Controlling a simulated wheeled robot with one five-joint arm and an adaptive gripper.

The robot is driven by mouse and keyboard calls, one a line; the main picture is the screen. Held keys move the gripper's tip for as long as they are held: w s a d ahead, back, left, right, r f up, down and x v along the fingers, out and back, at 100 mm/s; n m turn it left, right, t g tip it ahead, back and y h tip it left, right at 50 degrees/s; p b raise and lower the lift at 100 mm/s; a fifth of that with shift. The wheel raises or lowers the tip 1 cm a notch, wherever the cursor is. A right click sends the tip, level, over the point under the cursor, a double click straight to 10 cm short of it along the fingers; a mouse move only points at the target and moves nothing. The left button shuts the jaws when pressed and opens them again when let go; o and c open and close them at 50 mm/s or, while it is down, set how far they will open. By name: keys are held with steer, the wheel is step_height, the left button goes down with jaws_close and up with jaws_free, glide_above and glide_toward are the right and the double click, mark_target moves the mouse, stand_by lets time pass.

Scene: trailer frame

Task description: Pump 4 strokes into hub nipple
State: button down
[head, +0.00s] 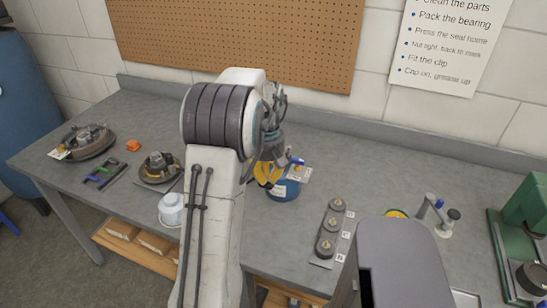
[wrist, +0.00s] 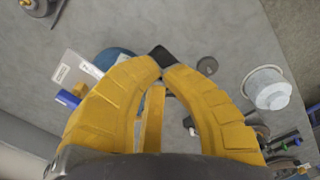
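My gripper (head: 266,175) has yellow fingers and is low over the middle of the bench, beside a blue round container (head: 287,188) with a white label. In the wrist view its fingertips (wrist: 161,58) meet around a small black piece; I cannot tell whether this is a fingertip pad or a held thing. The blue container (wrist: 118,57) is partly hidden behind the left finger there. A hub-like metal part (head: 160,167) sits on a dark disc at the left, and a larger one (head: 90,139) is further left. No nipple can be made out.
A white tub (head: 171,209) stands near the front edge. The bench's back right is clear.

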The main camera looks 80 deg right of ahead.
steer(key=shift+f, duration=0.15)
steer(key=shift+f+b, duration=0.5)
steer(key=shift+f, duration=0.1)
steer(key=shift+r, duration=0.2)
steer(key=r+p, duration=0.2)
steer(key=d+r+p, duration=0.1)
steer(key=r+p, duration=0.5)
steer(key=shift+s+d+r, duration=0.1)
steer(key=shift+s+d, duration=0.1)
stand_by(0.4)
stand_by(0.6)
steer(key=shift+w+a+f+b, duration=0.1)
steer(key=shift+a+f+b, duration=0.1)
steer(key=shift+f+b, duration=0.35)
steer(key=shift+a+f+b, duration=0.15)
steer(key=shift+f+b, duration=0.3)
steer(key=shift+f, duration=0.2)
